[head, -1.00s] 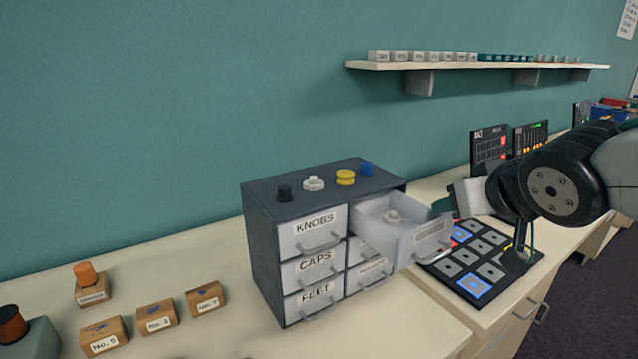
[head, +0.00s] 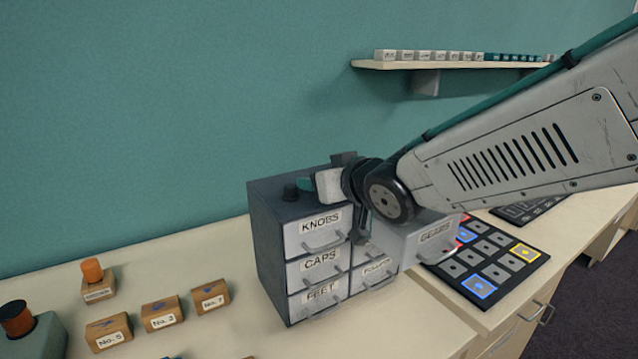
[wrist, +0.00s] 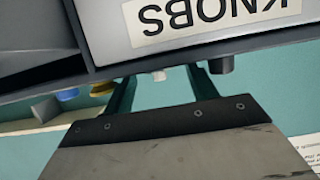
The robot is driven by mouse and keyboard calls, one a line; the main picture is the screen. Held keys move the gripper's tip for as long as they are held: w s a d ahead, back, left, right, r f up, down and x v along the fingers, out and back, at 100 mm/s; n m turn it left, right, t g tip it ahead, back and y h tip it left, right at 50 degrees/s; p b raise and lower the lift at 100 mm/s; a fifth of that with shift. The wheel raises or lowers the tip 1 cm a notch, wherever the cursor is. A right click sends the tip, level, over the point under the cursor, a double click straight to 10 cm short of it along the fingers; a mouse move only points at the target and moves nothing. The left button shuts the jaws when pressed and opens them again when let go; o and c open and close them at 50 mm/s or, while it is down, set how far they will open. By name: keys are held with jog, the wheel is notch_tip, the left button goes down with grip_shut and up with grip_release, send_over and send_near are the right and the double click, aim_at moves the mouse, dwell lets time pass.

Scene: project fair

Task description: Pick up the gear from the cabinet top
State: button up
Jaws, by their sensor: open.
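The dark cabinet (head: 268,235) stands on the counter. In the wrist view, which shows the cabinet upside down, the white gear (wrist: 159,75) is partly visible on its top, between the two teal fingers of my gripper (wrist: 160,88). The fingers are open, one on each side of it in the picture; I cannot tell whether they touch it. In the head view my gripper (head: 308,184) is over the cabinet top and hides the gear.
The GEARS drawer (head: 425,240) is pulled out under my arm. Wooden blocks (head: 162,315) stand left.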

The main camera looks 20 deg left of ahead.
jog(key=shift+w+a, duration=0.1)
jog(key=c, duration=1.1)
jog(key=shift+o, duration=0.2)
